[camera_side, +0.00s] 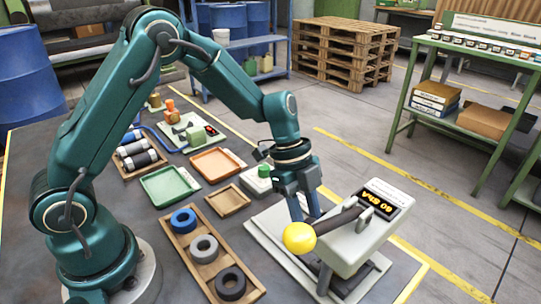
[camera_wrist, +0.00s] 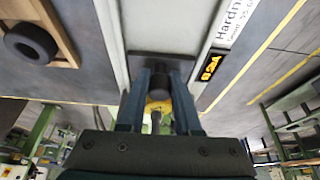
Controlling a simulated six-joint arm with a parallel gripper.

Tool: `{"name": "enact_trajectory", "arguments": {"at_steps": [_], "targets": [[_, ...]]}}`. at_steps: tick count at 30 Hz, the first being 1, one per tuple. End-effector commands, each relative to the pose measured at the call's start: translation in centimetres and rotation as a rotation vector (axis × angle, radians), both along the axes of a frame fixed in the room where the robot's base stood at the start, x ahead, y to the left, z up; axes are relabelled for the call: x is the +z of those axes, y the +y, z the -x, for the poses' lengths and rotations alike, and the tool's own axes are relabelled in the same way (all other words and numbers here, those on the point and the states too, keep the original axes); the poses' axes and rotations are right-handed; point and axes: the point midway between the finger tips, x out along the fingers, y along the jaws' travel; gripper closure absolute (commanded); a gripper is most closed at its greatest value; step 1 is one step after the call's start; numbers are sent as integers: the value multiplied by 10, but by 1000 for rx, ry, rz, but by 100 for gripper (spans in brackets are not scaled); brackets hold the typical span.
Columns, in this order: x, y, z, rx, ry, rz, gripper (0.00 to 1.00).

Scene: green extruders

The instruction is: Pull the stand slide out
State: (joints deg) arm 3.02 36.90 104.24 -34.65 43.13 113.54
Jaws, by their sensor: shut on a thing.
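The hardness tester stand (camera_side: 357,241) is a pale grey housing on a pale base plate at the front right. A dark lever (camera_side: 338,220) sticks out of its front, with a yellow ball knob (camera_side: 299,237) on its end. My gripper (camera_side: 306,212) reaches down behind the knob and is shut on the lever. In the wrist view, my gripper's fingers (camera_wrist: 159,112) stand either side of the dark lever (camera_wrist: 172,85), and part of the yellow knob (camera_wrist: 157,104) shows between them. The exact contact is partly hidden. I cannot make out the slide separately from the stand.
A wooden tray (camera_side: 180,242) with blue, grey and black rings lies left of the stand. A small empty wooden tray (camera_side: 228,200), a green tray (camera_side: 169,186) and an orange tray (camera_side: 215,163) lie farther back. The table edge runs close at the stand's right.

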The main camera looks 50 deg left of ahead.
Motion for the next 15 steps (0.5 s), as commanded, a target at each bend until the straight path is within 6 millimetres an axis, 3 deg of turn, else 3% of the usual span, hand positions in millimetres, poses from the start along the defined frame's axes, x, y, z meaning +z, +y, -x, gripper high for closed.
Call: {"name": "enact_trajectory", "arguments": {"at_steps": [15], "targets": [[1, 31, -1, 4, -2, 0, 99]]}}
